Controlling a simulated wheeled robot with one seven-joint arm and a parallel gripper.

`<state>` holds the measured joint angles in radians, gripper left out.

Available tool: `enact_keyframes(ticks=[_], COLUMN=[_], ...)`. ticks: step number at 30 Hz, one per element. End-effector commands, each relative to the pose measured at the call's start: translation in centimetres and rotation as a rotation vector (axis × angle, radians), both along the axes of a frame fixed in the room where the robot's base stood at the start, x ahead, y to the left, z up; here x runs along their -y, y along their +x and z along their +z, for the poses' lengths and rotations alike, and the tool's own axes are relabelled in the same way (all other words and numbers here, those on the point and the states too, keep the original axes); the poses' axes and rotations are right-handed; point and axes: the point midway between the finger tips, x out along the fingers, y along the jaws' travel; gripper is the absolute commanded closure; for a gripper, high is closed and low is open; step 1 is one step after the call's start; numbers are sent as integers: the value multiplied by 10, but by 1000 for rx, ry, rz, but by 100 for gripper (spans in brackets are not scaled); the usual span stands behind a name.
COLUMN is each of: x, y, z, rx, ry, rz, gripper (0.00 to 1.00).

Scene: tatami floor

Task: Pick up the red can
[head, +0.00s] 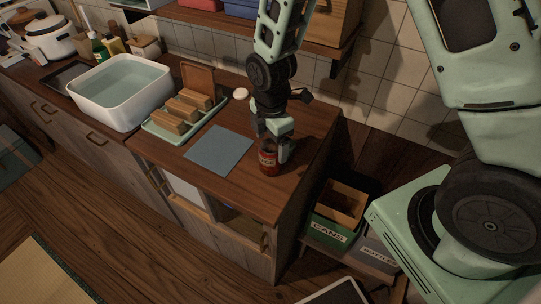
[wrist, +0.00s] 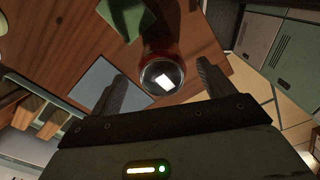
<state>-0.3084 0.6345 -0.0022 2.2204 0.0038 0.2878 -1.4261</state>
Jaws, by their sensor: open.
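The red can (head: 268,160) stands upright on the wooden counter, near its right end, in the head view. My gripper (head: 283,146) is directly over or beside the can in the head view. In the wrist view my gripper (wrist: 163,82) is open, with one finger on each side of the can and gaps visible. The fingers do not appear to touch it.
A blue-grey mat (head: 218,150) lies left of the can. A green tray (head: 160,133) with wooden blocks and a white basin (head: 122,92) stand farther left. A bin labelled CANS (head: 327,229) stands below the counter's right end. A shelf (head: 250,25) hangs above.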

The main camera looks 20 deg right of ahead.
Motion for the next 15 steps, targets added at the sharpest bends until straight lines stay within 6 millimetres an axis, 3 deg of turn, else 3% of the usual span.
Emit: enact_keyframes(ticks=[5, 15], x=[-1, -4], y=[-2, -3], z=[-10, -49], rx=[-3, 0], ry=[0, 0], rz=[-1, -1], gripper=[19, 19])
